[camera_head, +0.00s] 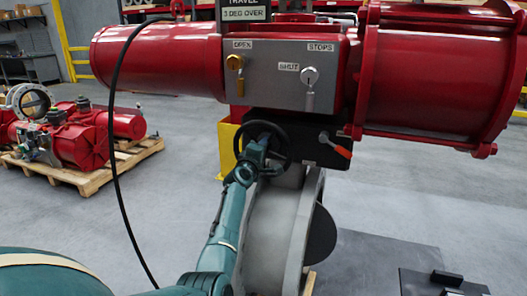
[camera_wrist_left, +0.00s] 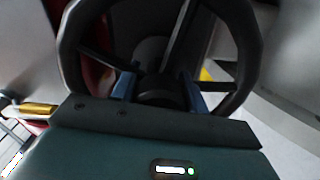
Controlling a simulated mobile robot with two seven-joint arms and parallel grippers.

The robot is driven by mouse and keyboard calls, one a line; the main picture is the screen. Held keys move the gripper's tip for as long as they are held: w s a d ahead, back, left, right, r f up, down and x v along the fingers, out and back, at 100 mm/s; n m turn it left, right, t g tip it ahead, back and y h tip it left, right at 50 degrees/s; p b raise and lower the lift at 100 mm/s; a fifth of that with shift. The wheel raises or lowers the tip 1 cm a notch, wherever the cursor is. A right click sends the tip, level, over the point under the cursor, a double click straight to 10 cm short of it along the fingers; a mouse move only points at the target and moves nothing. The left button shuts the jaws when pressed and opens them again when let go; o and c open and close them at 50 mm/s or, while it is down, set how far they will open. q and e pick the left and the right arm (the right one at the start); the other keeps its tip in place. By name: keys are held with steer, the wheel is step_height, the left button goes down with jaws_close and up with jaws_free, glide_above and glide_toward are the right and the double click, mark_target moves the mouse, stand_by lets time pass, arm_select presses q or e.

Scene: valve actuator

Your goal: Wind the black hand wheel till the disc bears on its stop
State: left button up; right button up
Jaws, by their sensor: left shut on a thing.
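The black hand wheel (camera_head: 281,140) sits on the dark gearbox (camera_head: 308,148) below the red actuator. My left gripper (camera_head: 262,141) reaches it from below. In the left wrist view the wheel's rim (camera_wrist_left: 68,45) and spokes fill the upper part. The blue fingers of the left gripper (camera_wrist_left: 160,93) stand on either side of the wheel's hub (camera_wrist_left: 157,88) and are shut on it. The dark disc (camera_head: 321,238) sticks out at the right of the grey valve body (camera_head: 272,225). Its contact with a stop cannot be made out. My right gripper is not in view.
The red actuator (camera_head: 160,58) spans the top, with a grey panel (camera_head: 290,75) labelled OPEN, SHUT and STOPS. A black hose (camera_head: 117,150) hangs at left. A pallet (camera_head: 85,172) with red actuators stands behind left.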

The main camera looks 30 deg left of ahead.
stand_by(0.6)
arm_select(q)
steer(key=o, duration=1.4)
steer(key=p+v, duration=0.1)
steer(key=v, duration=1.2)
steer(key=shift+s, duration=0.15)
